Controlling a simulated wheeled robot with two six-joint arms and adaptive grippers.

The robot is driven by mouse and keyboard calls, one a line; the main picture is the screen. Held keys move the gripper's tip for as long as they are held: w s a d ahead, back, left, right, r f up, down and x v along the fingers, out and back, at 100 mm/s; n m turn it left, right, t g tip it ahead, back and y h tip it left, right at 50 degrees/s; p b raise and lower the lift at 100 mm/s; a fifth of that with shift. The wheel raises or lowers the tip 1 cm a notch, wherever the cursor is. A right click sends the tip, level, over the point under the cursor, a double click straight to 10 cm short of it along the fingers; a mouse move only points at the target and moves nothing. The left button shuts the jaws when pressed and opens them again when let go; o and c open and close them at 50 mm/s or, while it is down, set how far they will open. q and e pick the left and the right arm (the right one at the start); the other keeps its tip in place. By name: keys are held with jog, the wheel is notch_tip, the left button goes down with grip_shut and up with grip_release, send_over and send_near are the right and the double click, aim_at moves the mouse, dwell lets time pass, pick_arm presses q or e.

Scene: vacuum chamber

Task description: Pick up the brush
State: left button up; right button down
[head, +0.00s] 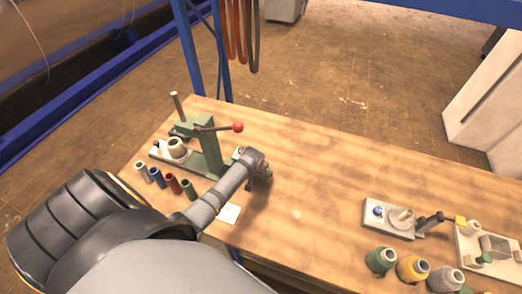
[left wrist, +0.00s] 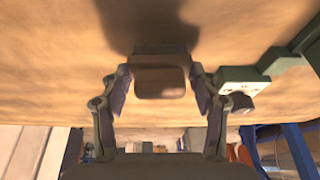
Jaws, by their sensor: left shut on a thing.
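My left gripper (head: 262,170) reaches over the wooden table beside the green lever press. In the left wrist view my left gripper (left wrist: 160,88) has its two fingers on either side of a brown, block-like thing, which I take to be the brush (left wrist: 160,78), and is shut on it. The wrist view shows the brush against the wooden tabletop with a dark shadow behind it; I cannot tell whether it touches the table. In the head view the brush cannot be made out behind the gripper. My right gripper is in neither view.
The green press (head: 207,150) with a red-knobbed lever (head: 237,127) stands close to the gripper's left. Several small coloured cylinders (head: 172,183) stand nearby. Several spool-like bottles (head: 412,268) and small fixtures (head: 400,218) are at right. The table's middle (head: 320,190) is clear.

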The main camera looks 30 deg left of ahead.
pick_arm(q)
jog(key=shift+w+r, duration=0.1)
jog(key=shift+r, duration=0.85)
jog(key=s+d+r+b, duration=0.4)
jog(key=s+d+r, duration=0.3)
jog(key=s+r, duration=0.3)
jog(key=shift+s+d, duration=0.15)
jog(key=shift+s, duration=0.95)
